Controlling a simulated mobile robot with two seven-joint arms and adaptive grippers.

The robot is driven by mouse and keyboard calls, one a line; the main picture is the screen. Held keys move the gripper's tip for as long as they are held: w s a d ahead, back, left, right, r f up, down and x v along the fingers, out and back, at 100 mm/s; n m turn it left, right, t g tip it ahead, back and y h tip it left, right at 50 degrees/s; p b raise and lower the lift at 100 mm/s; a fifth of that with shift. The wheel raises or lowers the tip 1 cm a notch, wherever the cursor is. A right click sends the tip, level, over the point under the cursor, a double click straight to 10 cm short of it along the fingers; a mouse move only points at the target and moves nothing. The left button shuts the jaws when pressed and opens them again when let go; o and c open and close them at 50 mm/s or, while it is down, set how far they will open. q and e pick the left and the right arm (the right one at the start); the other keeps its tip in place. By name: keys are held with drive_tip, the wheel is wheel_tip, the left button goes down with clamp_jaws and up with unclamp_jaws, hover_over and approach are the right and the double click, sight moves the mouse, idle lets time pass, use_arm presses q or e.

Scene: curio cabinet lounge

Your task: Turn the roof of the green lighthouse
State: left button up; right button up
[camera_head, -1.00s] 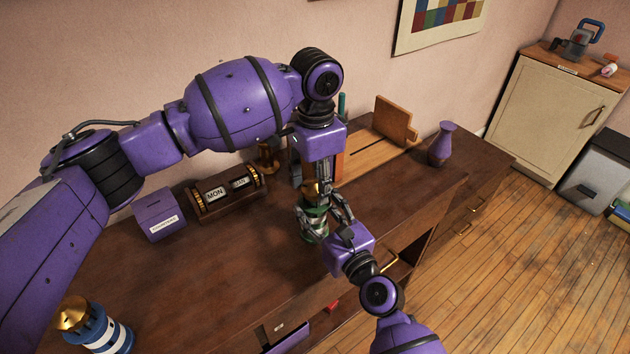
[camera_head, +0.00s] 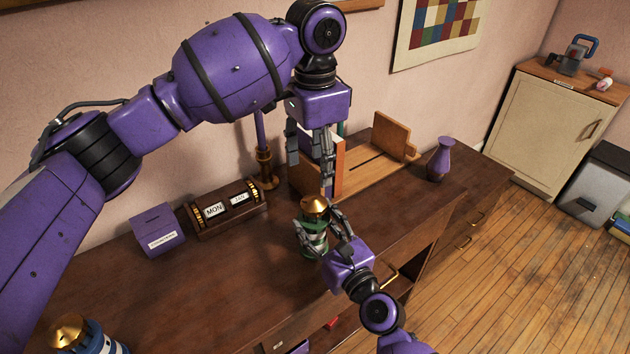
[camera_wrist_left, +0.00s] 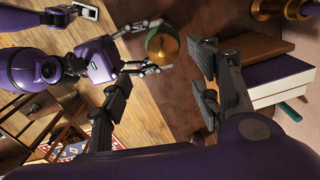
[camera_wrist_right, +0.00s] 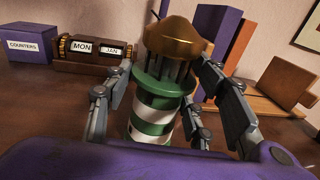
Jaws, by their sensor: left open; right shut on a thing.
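The green lighthouse (camera_head: 314,238) stands upright on the dark desk, with green and white bands and a brass-coloured roof (camera_head: 315,206). In the right wrist view its banded body (camera_wrist_right: 153,117) sits between the fingers, under the roof (camera_wrist_right: 175,40). My right gripper (camera_head: 322,237) is shut on the lighthouse body from the front right. My left gripper (camera_head: 313,185) is open and empty, pointing down above the roof. In the left wrist view the roof (camera_wrist_left: 163,45) lies beyond the open fingers, clear of them.
A blue and white lighthouse (camera_head: 85,338) stands at the front left. A purple counters box (camera_head: 158,230) and a MON calendar (camera_head: 228,208) stand left of the green lighthouse. Books (camera_head: 335,165) and a candlestick (camera_head: 264,165) are behind. A purple vase (camera_head: 440,160) stands at the right.

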use_arm(q)
drive_tip(key=shift+r, duration=1.05)
